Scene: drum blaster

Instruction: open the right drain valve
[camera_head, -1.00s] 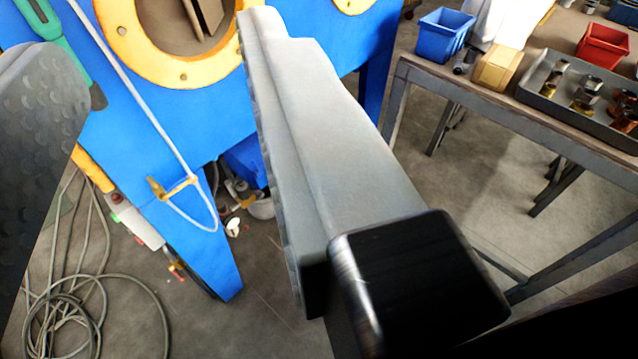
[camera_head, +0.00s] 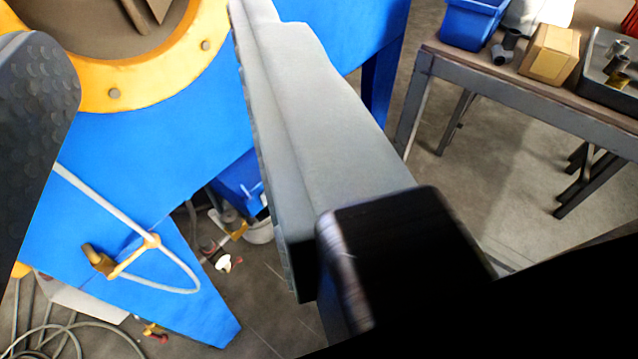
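The drum blaster is a blue machine (camera_head: 150,150) with a round yellow-rimmed opening (camera_head: 113,93) at the upper left. Below its body, small pipe fittings with a yellow part (camera_head: 237,230) show near a white-and-red piece (camera_head: 223,262). A second small yellow-and-red fitting (camera_head: 155,331) is at the lower left. I cannot tell which of these is the right drain valve. My gripper (camera_head: 145,45) is open and empty, with a dark dimpled pad at the left and a long grey finger in the middle. It is in front of the machine, apart from the fittings.
Cables (camera_head: 70,338) lie on the floor at the lower left. A workbench (camera_head: 500,82) at the right holds a blue bin (camera_head: 470,25), a cardboard box (camera_head: 550,53) and a tray. Floor between machine and bench is clear.

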